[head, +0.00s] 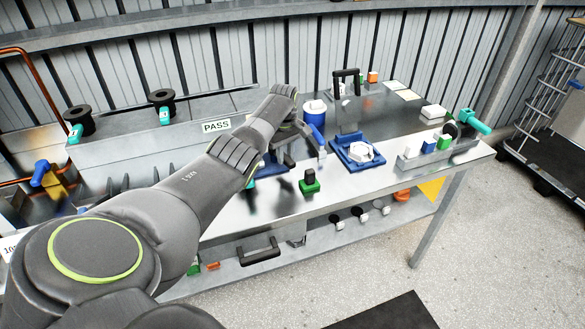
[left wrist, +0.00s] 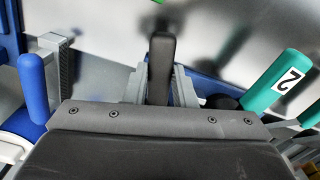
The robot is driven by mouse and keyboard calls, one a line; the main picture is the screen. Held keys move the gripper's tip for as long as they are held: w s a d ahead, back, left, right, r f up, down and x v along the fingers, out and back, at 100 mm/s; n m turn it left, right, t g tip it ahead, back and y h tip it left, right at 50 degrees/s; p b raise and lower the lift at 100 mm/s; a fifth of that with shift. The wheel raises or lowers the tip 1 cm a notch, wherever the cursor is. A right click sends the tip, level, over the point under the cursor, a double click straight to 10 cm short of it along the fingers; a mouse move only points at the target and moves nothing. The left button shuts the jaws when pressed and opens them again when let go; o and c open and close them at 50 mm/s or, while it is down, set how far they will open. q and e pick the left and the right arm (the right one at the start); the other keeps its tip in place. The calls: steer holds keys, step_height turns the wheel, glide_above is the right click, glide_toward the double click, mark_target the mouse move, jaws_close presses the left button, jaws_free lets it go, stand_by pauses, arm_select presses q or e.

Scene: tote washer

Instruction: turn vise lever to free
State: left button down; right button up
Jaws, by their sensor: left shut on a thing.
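My left gripper (head: 284,152) is low over the bench, at the end of my arm, and mostly hidden by my wrist in the head view. In the left wrist view a black upright lever (left wrist: 160,62) stands between my grey fingers (left wrist: 159,88), and they are shut on it. I take it for the vise lever; its lower end is hidden by the dark gripper body. Some blue shows behind the fingers, but the vise body is mostly hidden. Whether the lever stands at free cannot be read.
A blue handle (left wrist: 33,88) stands left of the fingers and a teal handle marked 2 (left wrist: 277,82) right of them. On the bench (head: 400,125) are a green block with a black top (head: 310,182) and a blue fixture with a white part (head: 346,163).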

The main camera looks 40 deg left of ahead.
arm_select(q)
steer(key=shift+s+a+r+m+p, duration=0.15)
steer(key=shift+s+r+m+p, duration=0.2)
steer(key=shift+m+p, duration=0.4)
steer(key=shift+s+a+f+m+p, duration=0.2)
steer(key=shift+s+m+p, duration=0.15)
steer(key=shift+m+p, duration=0.5)
steer(key=shift+a+f, duration=0.1)
arm_select(e)
steer(key=shift+w+d+r, duration=0.1)
steer(key=shift+d+r, duration=0.1)
steer(key=shift+r, duration=1.5)
arm_select(q)
steer(key=c, duration=1.2)
jaws_free()
steer(key=shift+r, duration=0.45)
step_height(320, 180, up, 16)
steer(key=b, duration=0.2)
steer(key=shift+r, duration=0.25)
arm_select(e)
step_height(320, 180, down, 2)
steer(key=shift+w+a+f, duration=0.1)
steer(key=shift+w+f, duration=0.05)
arm_select(q)
steer(key=shift+s, duration=0.1)
